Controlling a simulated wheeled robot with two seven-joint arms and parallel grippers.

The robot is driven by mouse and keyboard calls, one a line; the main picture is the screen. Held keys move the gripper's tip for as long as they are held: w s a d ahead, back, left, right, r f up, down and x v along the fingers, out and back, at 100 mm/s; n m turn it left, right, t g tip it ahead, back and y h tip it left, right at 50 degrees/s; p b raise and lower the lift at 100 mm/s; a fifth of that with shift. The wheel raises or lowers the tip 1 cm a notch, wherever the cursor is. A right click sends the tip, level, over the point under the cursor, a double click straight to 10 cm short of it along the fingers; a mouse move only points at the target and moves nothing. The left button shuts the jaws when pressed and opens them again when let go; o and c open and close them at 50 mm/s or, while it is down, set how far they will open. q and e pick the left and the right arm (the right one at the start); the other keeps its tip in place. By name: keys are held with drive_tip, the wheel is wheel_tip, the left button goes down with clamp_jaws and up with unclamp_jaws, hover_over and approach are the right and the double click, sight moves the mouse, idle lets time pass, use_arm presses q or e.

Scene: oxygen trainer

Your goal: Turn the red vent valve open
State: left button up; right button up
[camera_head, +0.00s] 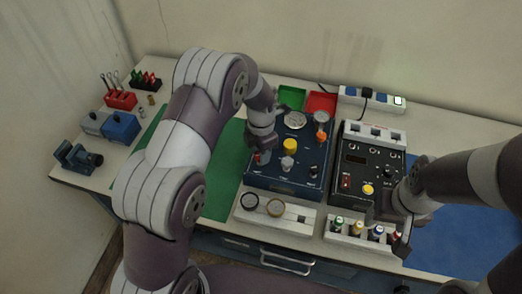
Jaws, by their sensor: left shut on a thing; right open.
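The oxygen trainer is a dark blue panel (308,180) with a round gauge (295,119), a yellow knob (290,146), a grey-white knob (287,163) and orange parts on top. A small bit of red, the vent valve (258,159), shows at the panel's left edge under my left gripper (262,153). My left gripper points down and is shut on the valve, hiding most of it. How far the valve is turned cannot be seen. My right gripper (387,222) is open beside the front of the black power unit, above the small bottles.
A black power unit (368,160) stands right of the panel. In front are a tray with two rings (290,220) and a rack of small bottles (345,236). Green and red bins (321,102) and a power strip (372,100) are behind. A blue vise (78,157) stands left.

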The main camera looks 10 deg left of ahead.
use_arm(q)
drive_tip(key=shift+w+r, duration=0.25)
drive_tip(key=o, duration=0.9)
drive_tip(key=shift+o, duration=0.6)
drive_tip(key=shift+s+f, duration=0.15)
wheel_tip(320, 180, up, 13)
drive_tip(key=shift+f, duration=0.1)
